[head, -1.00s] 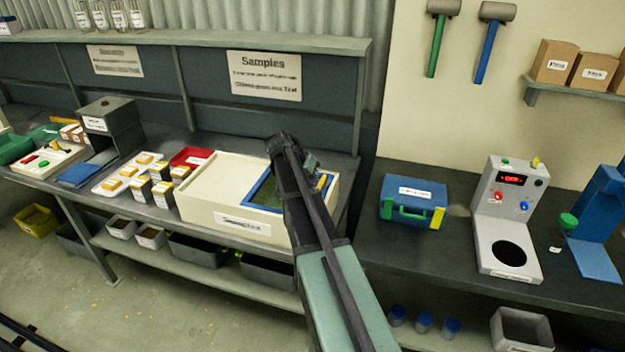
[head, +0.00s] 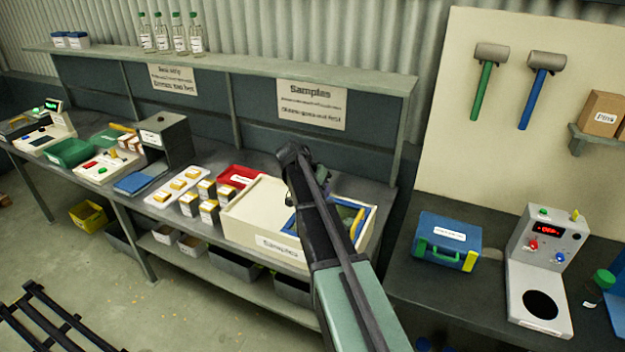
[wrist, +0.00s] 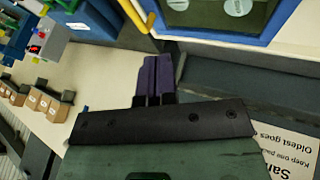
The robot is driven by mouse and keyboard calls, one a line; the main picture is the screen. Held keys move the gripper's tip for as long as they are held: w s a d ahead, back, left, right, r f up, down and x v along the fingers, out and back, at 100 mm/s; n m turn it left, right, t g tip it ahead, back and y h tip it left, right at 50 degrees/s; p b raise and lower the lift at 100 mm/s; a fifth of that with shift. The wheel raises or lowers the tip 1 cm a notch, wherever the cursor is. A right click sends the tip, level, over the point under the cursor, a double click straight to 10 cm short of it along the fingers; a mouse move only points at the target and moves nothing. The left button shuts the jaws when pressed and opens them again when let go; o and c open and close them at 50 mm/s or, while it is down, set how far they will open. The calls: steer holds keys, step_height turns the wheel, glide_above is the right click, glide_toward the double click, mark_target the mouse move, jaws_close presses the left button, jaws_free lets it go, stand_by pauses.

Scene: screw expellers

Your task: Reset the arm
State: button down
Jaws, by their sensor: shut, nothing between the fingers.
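My arm reaches up from the bottom of the head view, and its end hangs over the right part of the cream Samples box (head: 240,222). In the wrist view my gripper (wrist: 157,62) has its purple fingers together, with nothing held. The fingers sit above the bench beside the box's blue-framed compartment (wrist: 225,40), apart from it as far as I can tell. In the head view a bit of purple (head: 322,175) shows beside my arm, and the arm hides part of the compartment.
A Samples sign (head: 312,104) is on the back panel close behind my arm. A red tray (head: 238,178), small labelled boxes (head: 207,190) and a grey stand (head: 178,145) are to the left. A blue case (head: 445,241) and a grey machine (head: 540,270) are on the right bench.

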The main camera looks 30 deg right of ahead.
steer(key=s+a+f+n+t+y, duration=0.1)
steer(key=s+a+f+n+y, duration=0.2)
steer(key=s+a, duration=1.9)
steer(key=a+n+y, duration=0.3)
steer(key=n, duration=0.5)
steer(key=shift+s+a+f+n+t+y+b, duration=0.25)
steer(key=shift+a+f+n+t+y+b, duration=0.05)
